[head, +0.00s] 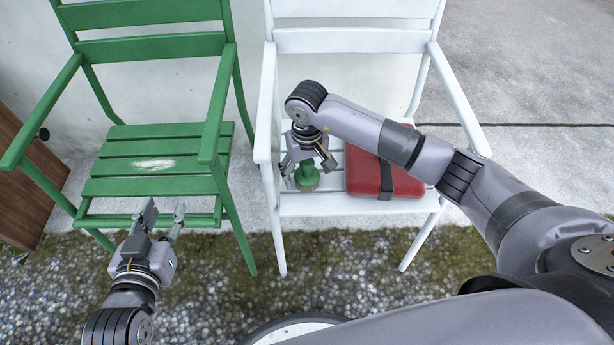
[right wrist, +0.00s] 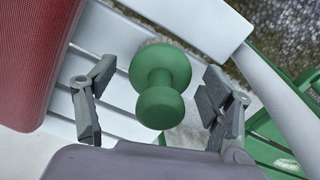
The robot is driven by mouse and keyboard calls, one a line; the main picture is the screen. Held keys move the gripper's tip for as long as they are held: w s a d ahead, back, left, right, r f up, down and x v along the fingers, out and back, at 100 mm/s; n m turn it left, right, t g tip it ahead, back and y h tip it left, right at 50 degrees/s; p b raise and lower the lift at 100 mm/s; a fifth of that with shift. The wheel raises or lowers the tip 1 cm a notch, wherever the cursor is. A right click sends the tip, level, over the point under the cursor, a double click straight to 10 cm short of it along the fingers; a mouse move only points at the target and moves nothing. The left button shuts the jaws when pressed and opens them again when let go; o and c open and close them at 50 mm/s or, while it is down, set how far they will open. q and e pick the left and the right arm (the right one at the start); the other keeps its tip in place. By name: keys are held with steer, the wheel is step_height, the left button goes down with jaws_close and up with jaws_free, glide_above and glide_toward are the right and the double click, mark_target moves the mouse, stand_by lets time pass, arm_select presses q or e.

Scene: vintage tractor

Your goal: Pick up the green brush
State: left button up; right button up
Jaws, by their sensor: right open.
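The green brush (head: 307,176) stands on the seat of the white chair (head: 330,204), near its left front side. In the right wrist view the brush (right wrist: 160,85) shows a round knob handle on a wider round head, with pale bristles just visible at the far edge. My right gripper (head: 308,164) is over the brush, and in the right wrist view its open fingers (right wrist: 158,108) are on both sides of the knob, apart from it. My left gripper (head: 162,216) is open and empty in front of the green chair.
A red case with a dark strap (head: 367,172) lies on the white seat, right of the brush. The green chair (head: 155,163) stands to the left, its seat bare with a worn patch. The white chair's armrest (head: 264,105) is close to my right gripper.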

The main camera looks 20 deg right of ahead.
steer(key=shift+f, duration=0.15)
steer(key=shift+c, duration=0.5)
steer(key=c, duration=1.2)
